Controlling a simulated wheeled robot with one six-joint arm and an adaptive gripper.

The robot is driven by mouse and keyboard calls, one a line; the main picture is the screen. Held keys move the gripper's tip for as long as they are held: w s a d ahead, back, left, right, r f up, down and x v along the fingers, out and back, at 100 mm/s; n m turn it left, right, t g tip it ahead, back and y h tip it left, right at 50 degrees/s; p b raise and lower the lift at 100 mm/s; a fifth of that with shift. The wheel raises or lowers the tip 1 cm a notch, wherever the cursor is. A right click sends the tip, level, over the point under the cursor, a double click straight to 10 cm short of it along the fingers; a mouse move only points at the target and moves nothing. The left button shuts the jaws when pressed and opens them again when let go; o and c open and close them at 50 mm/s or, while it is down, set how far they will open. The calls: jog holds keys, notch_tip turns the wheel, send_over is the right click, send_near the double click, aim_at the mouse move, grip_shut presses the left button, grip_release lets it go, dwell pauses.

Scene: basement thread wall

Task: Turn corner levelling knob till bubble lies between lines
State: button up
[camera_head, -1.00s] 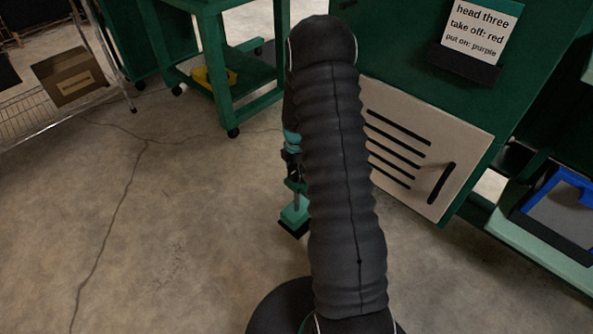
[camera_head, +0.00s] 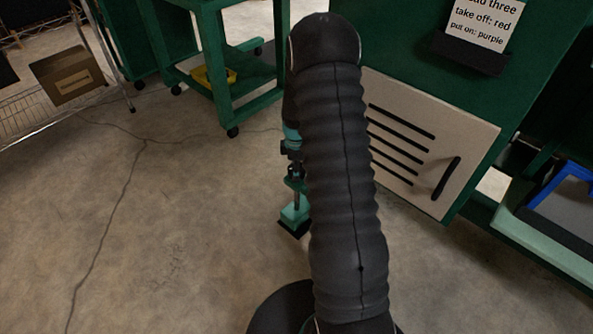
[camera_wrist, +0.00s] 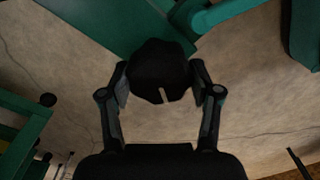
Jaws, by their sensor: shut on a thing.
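The black, faceted knob (camera_wrist: 157,68) with a short pale mark on its rim fills the space between my fingers in the wrist view. My gripper (camera_wrist: 159,84) is shut on it, one finger on each side. In the head view my gripper (camera_head: 294,172) is partly hidden behind my arm. Just below it a teal foot with a black base (camera_head: 294,219) stands at the floor. The green machine (camera_head: 405,60) rises to the right. I see no bubble or level lines in either view; the knob is hidden in the head view.
A beige slotted panel (camera_head: 410,150) with a black handle is on the machine's front, below a printed sign (camera_head: 482,22). A green wheeled cart (camera_head: 225,60) holding a yellow bin stands behind. A wire rack (camera_head: 40,115) with a cardboard box is at left. The left floor is clear.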

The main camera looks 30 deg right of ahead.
jog(key=m+b, duration=0.1)
jog(key=m, duration=0.3)
jog(key=shift+w+m, duration=0.1)
jog(key=shift+m, duration=0.2)
jog(key=m+b, duration=0.1)
jog(key=m, duration=0.9)
jog(key=shift+d+m+b, duration=0.15)
jog(key=shift+m+b, duration=0.2)
jog(key=shift+m, duration=2.35)
jog(key=o, duration=1.1)
jog(key=shift+o, duration=0.2)
